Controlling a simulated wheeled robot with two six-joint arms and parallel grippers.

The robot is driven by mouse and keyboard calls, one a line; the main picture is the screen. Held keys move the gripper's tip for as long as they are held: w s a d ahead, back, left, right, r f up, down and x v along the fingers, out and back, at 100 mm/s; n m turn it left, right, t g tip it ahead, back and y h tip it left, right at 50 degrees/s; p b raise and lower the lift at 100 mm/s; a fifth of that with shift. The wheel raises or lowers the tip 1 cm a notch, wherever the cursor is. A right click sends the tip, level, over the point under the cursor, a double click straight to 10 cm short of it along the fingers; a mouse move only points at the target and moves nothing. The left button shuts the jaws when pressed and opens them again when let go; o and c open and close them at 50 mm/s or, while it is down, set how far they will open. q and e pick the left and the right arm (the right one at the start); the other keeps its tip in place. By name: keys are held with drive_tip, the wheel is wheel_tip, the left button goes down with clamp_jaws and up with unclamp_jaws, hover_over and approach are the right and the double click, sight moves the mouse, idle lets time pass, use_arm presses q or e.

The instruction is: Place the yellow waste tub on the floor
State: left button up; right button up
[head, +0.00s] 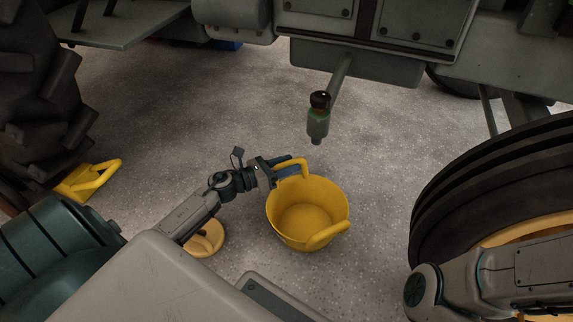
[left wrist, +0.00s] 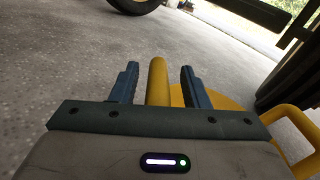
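The yellow waste tub (head: 290,228) stands upright, apparently on the grey floor, below the tractor. It looks empty and has two loop handles, one at the back left and one at the front right. My left gripper (head: 290,167) is at the back-left handle. In the left wrist view, my left gripper's (left wrist: 160,82) blue fingers stand apart on both sides of the yellow handle (left wrist: 157,78), with a gap on each side. The tub's other handle (left wrist: 297,125) shows at the right there. My right gripper is out of view; only part of my right arm shows.
A drain pipe with a green, dark-topped fitting (head: 318,120) hangs behind the tub. A large tyre (head: 450,190) stands at the right. A yellow chock (head: 88,180) lies by the left wheel. A yellow round object (head: 207,238) lies left of the tub. Floor behind the tub is clear.

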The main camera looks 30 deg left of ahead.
use_arm(q)
drive_tip(key=shift+r, duration=0.1)
drive_tip(key=p+v, duration=0.5)
drive_tip(key=v, duration=0.7)
